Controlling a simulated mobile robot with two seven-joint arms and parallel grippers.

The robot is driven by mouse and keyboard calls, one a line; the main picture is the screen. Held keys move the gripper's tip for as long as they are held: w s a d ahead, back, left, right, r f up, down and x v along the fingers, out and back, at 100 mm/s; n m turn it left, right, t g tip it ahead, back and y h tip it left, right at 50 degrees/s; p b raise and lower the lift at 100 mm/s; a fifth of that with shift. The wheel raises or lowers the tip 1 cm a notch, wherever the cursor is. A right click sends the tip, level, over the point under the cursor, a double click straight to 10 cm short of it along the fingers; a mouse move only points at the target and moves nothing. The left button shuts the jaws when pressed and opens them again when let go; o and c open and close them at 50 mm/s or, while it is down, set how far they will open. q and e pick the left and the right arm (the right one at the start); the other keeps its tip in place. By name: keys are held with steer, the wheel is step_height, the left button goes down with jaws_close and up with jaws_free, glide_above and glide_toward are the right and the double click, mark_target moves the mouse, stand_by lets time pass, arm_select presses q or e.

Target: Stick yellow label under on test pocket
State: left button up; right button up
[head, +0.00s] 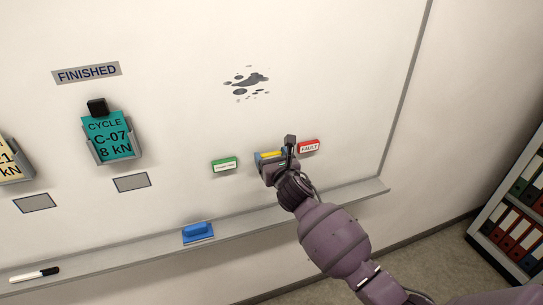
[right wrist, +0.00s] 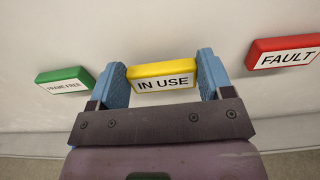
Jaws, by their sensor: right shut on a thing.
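The yellow label (head: 272,154) reads "IN USE" in the right wrist view (right wrist: 163,76). My right gripper (head: 273,158) is shut on it, with one blue finger at each short end. The label is at the whiteboard, between a green label (head: 225,165) and a red "FAULT" label (head: 308,146); I cannot tell if it touches the board. A pocket (head: 118,157) with a teal "CYCLE C-07 8 kN" card (head: 107,138) hangs below a "FINISHED" sign (head: 87,73). Another pocket (head: 18,176) is cut by the left edge. No sign reading "test" shows. My left gripper is out of view.
Grey rectangles mark the board under the teal-card pocket (head: 132,182) and under the left pocket (head: 35,203). A ledge (head: 120,258) along the bottom holds a blue eraser (head: 198,232) and a marker (head: 34,274). Dark smudges (head: 248,82) are above the labels. A binder shelf (head: 510,215) stands at right.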

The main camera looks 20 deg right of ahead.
mark_target(271, 156)
steer(key=shift+s+p, duration=1.1)
steer(key=shift+s, duration=1.85)
steer(key=shift+d, duration=0.1)
